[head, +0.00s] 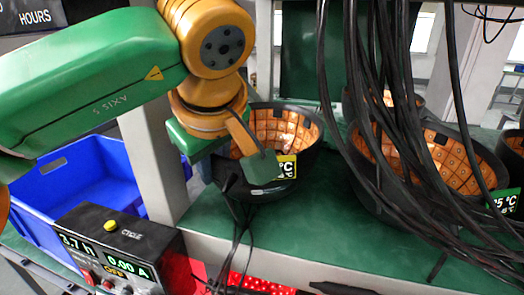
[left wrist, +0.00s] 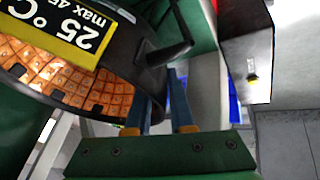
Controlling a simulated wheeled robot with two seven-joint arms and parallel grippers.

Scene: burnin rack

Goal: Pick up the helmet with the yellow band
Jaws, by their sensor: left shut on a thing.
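The helmet with the yellow band (head: 312,140) is a dark bowl with an orange, tiled inside, in the middle of the head view at the left end of the green shelf. Its yellow label (head: 287,166) reads °C; in the left wrist view the label (left wrist: 70,25) reads 25 °C. My left gripper (head: 258,160) is shut on the near left side of this helmet (left wrist: 100,95). One finger shows in front of the wall; the other is mostly hidden in the head view. I cannot tell whether the helmet touches the shelf. My right gripper is not in view.
A blue bin (head: 75,180) and a control box with a display (head: 115,245) are at the left.

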